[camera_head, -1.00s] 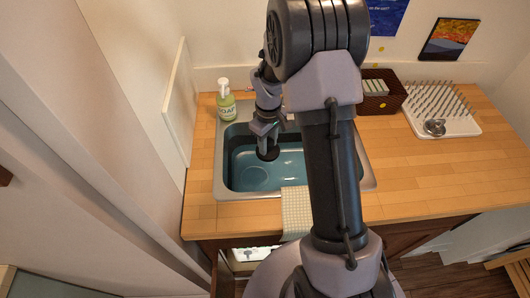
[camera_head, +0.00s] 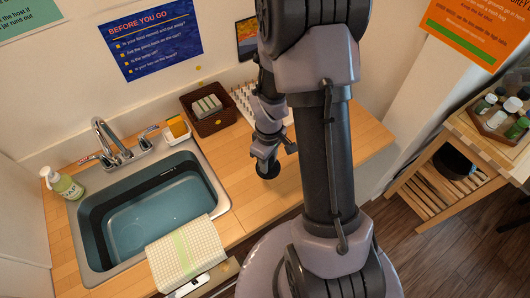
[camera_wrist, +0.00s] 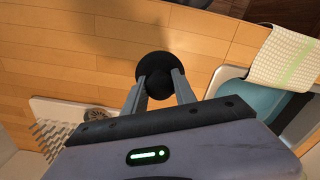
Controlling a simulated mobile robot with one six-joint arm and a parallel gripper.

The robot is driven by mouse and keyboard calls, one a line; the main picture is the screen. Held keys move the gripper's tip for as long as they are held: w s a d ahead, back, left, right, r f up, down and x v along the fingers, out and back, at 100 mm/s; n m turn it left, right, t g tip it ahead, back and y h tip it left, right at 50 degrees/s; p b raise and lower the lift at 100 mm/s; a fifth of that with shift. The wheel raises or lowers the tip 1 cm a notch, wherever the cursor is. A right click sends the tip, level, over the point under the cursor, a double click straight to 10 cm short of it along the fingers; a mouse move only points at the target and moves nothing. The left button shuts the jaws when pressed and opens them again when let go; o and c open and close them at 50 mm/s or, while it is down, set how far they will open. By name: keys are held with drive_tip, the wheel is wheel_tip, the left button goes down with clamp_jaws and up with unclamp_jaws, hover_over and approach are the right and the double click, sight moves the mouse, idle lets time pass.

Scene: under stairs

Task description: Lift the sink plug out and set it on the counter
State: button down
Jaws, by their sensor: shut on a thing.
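The sink plug (camera_head: 268,169) is a round black disc with a knob on top. It is between the two fingers of my gripper (camera_wrist: 158,82), which is shut on it, and it shows large in the wrist view (camera_wrist: 152,62). In the head view the plug is over the wooden counter (camera_head: 232,180), right of the sink. I cannot tell whether its underside touches the wood. The sink (camera_head: 217,190) has a metal rim and bluish water in its basin; its edge also shows at the right of the wrist view (camera_wrist: 222,76).
A checked cloth (camera_head: 187,253) hangs over the sink's front edge. A faucet (camera_head: 108,140), soap bottle (camera_head: 66,186) and sponge holder (camera_head: 176,129) stand around the sink. A brown basket (camera_head: 207,117) and a pegged drying rack (camera_head: 243,98) are behind. Bare counter surrounds the plug.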

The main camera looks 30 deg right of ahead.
drive_tip(key=shift+s+d, duration=0.15)
drive_tip(key=shift+d, duration=0.15)
drive_tip(key=shift+a+f+b, duration=0.2)
drive_tip(key=shift+f+b, duration=0.3)
wheel_tip(320, 180, down, 8)
drive_tip(key=b, duration=0.6)
drive_tip(key=shift+r, duration=0.25)
drive_tip(key=c, duration=0.9)
unclamp_jaws()
drive_tip(key=shift+r, duration=0.1)
drive_tip(key=shift+c, duration=0.5)
drive_tip(key=shift+r+p, duration=3)
drive_tip(key=shift+r, duration=0.95)
